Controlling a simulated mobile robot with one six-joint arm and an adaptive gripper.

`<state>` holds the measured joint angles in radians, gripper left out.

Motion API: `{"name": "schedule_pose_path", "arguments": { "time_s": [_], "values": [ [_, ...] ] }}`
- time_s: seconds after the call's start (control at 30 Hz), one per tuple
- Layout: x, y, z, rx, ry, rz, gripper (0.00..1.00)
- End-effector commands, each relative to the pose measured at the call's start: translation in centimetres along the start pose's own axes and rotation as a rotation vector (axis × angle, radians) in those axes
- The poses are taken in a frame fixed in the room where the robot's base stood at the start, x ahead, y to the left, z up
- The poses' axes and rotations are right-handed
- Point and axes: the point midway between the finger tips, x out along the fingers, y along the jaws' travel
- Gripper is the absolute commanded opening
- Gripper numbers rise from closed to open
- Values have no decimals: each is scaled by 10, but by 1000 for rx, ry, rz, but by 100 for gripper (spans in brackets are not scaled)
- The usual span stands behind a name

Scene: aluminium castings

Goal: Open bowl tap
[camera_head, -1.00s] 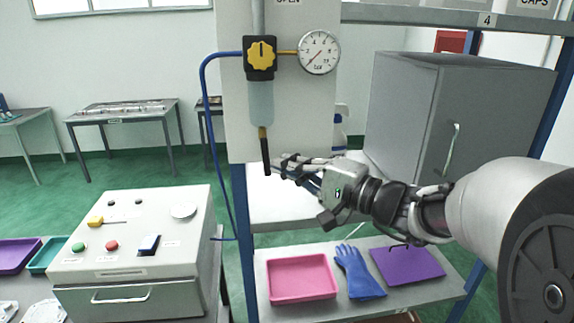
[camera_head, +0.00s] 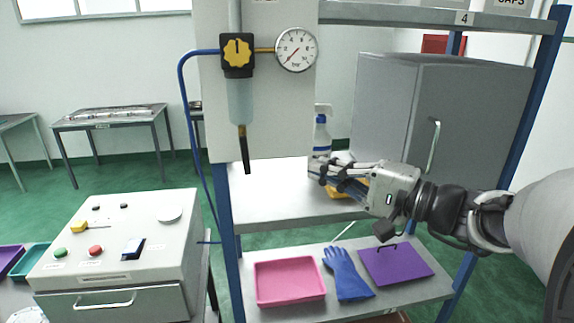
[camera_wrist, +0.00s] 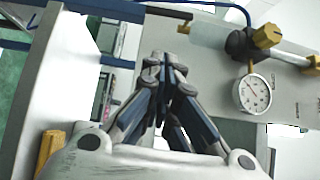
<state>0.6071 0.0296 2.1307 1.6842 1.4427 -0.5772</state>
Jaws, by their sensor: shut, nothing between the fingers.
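The clear bowl (camera_head: 241,100) hangs below a black regulator with a yellow knob (camera_head: 238,48) on the white panel. Under the bowl is a brass and black tap (camera_head: 245,150), hanging nearly straight down. My gripper (camera_head: 314,170) is shut and empty, to the right of the tap and apart from it, a little below its middle. The wrist view shows my closed fingers (camera_wrist: 166,62), with the bowl (camera_wrist: 208,34) and the yellow knob (camera_wrist: 268,36) beyond them. I cannot tell the tap's exact setting.
A pressure gauge (camera_head: 296,50) sits right of the knob, and a blue hose (camera_head: 183,110) runs down the left. A spray bottle (camera_head: 321,135) stands behind my gripper. A grey cabinet (camera_head: 400,120) is at the right.

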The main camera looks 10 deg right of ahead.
Motion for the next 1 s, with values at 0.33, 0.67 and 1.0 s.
{"name": "schedule_pose_path", "arguments": {
  "time_s": [0.33, 0.67, 1.0],
  "values": [
    [-18, -11, -2, -33, 2, 40, 0],
    [-6, -3, -1, -71, -4, 72, 0],
    [63, 2, 0, -70, -7, 72, 0]
  ]
}}
